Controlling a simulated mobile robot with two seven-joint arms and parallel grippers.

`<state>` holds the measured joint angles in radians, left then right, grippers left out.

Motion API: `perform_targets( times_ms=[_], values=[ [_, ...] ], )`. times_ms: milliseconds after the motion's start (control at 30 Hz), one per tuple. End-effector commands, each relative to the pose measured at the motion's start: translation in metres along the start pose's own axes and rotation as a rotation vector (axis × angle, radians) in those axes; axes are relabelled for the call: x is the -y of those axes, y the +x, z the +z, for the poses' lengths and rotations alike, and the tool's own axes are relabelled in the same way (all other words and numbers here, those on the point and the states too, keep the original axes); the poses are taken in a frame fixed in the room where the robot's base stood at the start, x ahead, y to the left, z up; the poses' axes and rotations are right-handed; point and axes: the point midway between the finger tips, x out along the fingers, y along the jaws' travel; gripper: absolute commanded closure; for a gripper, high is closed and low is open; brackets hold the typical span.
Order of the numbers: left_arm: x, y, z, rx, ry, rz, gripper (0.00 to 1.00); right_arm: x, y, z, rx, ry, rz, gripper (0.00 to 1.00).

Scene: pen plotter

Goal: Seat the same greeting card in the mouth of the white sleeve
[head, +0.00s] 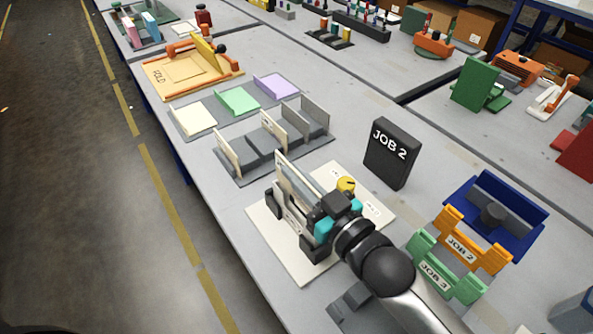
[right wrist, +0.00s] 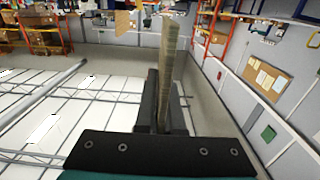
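My right gripper (head: 322,212) reaches in from the lower right, over the pale mat (head: 275,240). In the right wrist view a thin beige upright card (right wrist: 168,70), seen nearly edge-on, stands between its dark fingers, which look shut on it. In the head view the greeting card (head: 297,182) shows as a pale tilted panel rising just left of the gripper. Below it a whitish labelled panel, apparently the white sleeve (head: 292,222), stands between dark blocks. The gripper hides much of the sleeve, and I cannot tell whether the card is inside its mouth. My left gripper is not in view.
A black JOB 2 sign (head: 391,153) stands right of the mat. A grey rack (head: 320,133) with upright panels is behind. Orange (head: 460,248) and green (head: 432,270) job holders stand at right.

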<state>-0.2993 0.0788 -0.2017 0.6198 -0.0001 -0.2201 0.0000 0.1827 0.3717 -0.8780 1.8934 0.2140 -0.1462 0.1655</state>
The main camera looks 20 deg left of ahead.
Motion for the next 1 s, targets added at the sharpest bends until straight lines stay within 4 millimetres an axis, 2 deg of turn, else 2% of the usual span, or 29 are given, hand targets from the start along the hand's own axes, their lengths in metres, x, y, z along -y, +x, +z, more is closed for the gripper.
perform_targets(
  times_ms=[1000],
  values=[
    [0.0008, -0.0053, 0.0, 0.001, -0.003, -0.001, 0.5, 0.0002, 0.0001, 0.0002, 0.0, 0.0, 0.0, 1.0]
  ],
)
